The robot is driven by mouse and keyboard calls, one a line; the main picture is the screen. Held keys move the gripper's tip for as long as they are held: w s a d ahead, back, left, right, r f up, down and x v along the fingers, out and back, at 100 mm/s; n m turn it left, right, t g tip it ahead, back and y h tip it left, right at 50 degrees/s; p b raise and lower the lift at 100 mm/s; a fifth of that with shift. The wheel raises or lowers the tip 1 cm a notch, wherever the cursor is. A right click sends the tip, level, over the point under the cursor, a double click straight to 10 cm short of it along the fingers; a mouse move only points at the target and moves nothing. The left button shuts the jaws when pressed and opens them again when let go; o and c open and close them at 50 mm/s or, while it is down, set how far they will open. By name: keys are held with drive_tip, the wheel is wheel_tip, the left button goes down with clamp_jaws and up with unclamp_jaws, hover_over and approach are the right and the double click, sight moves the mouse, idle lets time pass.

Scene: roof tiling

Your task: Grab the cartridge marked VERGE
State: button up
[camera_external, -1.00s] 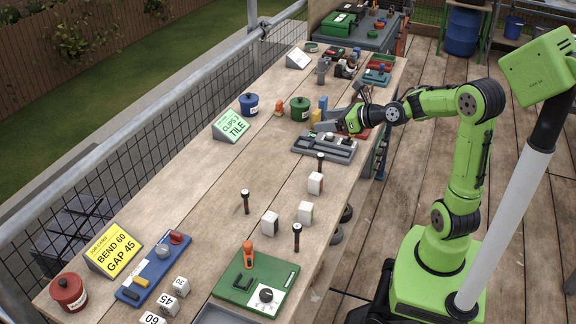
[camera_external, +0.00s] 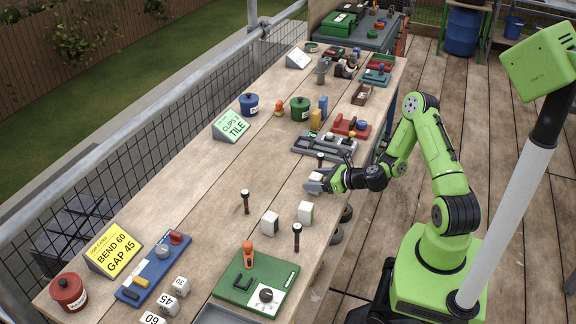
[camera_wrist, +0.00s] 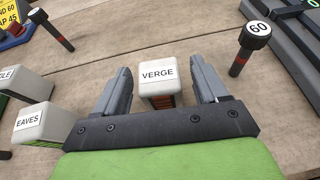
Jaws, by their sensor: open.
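The cartridge marked VERGE (camera_wrist: 158,75) is a white block with a dark, orange-striped side, seen in the wrist view. It stands on the bench between the two fingers of my gripper (camera_wrist: 158,88). The fingers are open, one on each side of it, with a small gap showing. In the external view my gripper (camera_external: 318,182) is low over the bench's right side and mostly hides this cartridge. The EAVES cartridge (camera_wrist: 45,124) and another white cartridge (camera_wrist: 22,85), its label partly cut off, stand to the left.
A dark peg marked 60 (camera_wrist: 252,42) stands close to the right finger. Another dark peg (camera_wrist: 52,30) stands at the upper left. A grey tray (camera_external: 325,143) lies behind my gripper. Bare bench (camera_external: 190,190) lies to the left.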

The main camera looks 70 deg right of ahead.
drive_tip(key=shift+x, duration=1.05)
drive_tip(key=shift+c, duration=0.3)
drive_tip(key=c, duration=1)
